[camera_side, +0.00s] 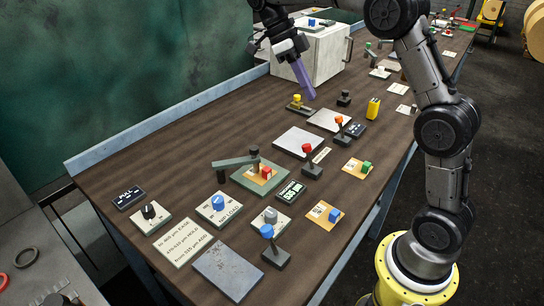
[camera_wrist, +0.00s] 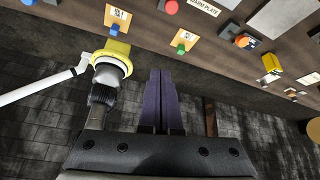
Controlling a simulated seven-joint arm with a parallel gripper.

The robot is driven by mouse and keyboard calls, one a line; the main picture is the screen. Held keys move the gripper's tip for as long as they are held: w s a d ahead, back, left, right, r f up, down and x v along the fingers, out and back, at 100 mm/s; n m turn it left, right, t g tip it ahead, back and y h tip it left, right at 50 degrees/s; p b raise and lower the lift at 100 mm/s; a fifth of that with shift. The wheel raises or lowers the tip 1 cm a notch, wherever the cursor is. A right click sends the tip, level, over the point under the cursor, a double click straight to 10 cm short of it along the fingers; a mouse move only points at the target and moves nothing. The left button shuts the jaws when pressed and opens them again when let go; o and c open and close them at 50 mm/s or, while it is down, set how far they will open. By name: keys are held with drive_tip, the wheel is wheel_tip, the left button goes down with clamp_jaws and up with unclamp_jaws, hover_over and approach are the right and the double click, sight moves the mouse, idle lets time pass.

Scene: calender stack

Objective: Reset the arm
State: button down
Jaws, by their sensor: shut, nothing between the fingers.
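My gripper (camera_side: 307,82) has long purple fingers and hangs above the table, near the white box at the back, in the side view. In the wrist view my gripper (camera_wrist: 161,74) shows its two purple fingers side by side, shut with nothing between them. It touches none of the things on the table as far as I can tell.
The brown table (camera_side: 150,165) carries several levers, plates and blocks. A lever with a yellow knob (camera_side: 297,99) stands below my gripper. The white box (camera_side: 325,55) is behind it. A yellow block (camera_side: 373,108) stands to the right. The table's left back part is clear.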

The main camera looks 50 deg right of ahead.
drive_tip(key=s+a+r+n+t, duration=0.3)
drive_tip(key=s+n, duration=0.2)
drive_tip(key=s, duration=0.2)
drive_tip(key=s+a+r+n+t, duration=0.3)
drive_tip(key=s+n, duration=0.2)
drive_tip(key=s, duration=0.3)
drive_tip(key=s+a+f+n+t, duration=0.1)
drive_tip(key=f+n, duration=0.2)
drive_tip(key=n, duration=0.4)
drive_tip(key=s+a+f+n+t+y, duration=0.1)
drive_tip(key=s+f+n+t, duration=0.1)
drive_tip(key=n, duration=0.6)
drive_tip(key=s+a+f+n+t, duration=0.2)
drive_tip(key=f+n, duration=0.2)
drive_tip(key=n, duration=0.3)
drive_tip(key=shift+f+n, duration=0.3)
drive_tip(key=shift+f, duration=0.05)
